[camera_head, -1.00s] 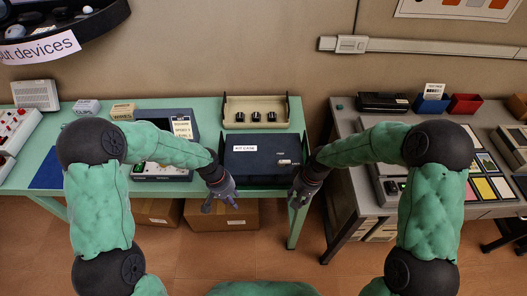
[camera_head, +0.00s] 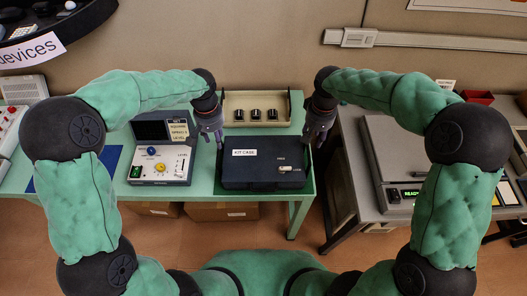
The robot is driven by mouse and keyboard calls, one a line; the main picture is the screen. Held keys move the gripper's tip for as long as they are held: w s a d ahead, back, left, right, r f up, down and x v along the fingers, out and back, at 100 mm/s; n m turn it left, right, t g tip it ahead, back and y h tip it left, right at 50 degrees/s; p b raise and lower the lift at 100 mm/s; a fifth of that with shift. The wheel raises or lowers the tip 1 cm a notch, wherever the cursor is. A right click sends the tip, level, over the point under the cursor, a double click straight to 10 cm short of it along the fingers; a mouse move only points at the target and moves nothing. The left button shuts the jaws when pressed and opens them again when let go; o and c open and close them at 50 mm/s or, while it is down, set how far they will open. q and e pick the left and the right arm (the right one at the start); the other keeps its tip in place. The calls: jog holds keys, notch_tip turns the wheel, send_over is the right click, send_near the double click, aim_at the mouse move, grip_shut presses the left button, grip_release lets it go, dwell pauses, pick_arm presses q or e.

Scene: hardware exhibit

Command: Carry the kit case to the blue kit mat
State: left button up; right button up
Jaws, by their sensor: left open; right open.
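The kit case (camera_head: 255,172) is a dark blue-black box with a white "KIT CASE" label and a small latch at its front right. It lies closed on the green table (camera_head: 205,188). My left gripper (camera_head: 212,138) is open and empty at the case's left side, near its back left corner. My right gripper (camera_head: 312,142) is open and empty at the case's right side, by its back right corner. I cannot tell whether either touches the case. A blue mat (camera_head: 112,157) lies on the table at the left, partly hidden behind my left arm.
A beige tray (camera_head: 285,101) with 3 black knobs stands behind the case. A grey device with dials (camera_head: 160,172) stands close on its left. A gap separates the green table from the grey table (camera_head: 352,170), which holds a machine (camera_head: 385,140) with a lit display.

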aim_at(219, 152)
pick_arm(q)
jog(key=f, duration=1)
jog(key=shift+w+f, duration=0.15)
jog(key=shift+w, duration=0.1)
pick_arm(e)
notch_tip(219, 152, down, 10)
jog(key=shift+w+f, duration=0.2)
jog(key=shift+w, duration=0.05)
jog(key=shift+d, duration=0.1)
pick_arm(q)
grip_shut()
pick_arm(e)
grip_shut()
jog(key=shift+r, duration=0.1)
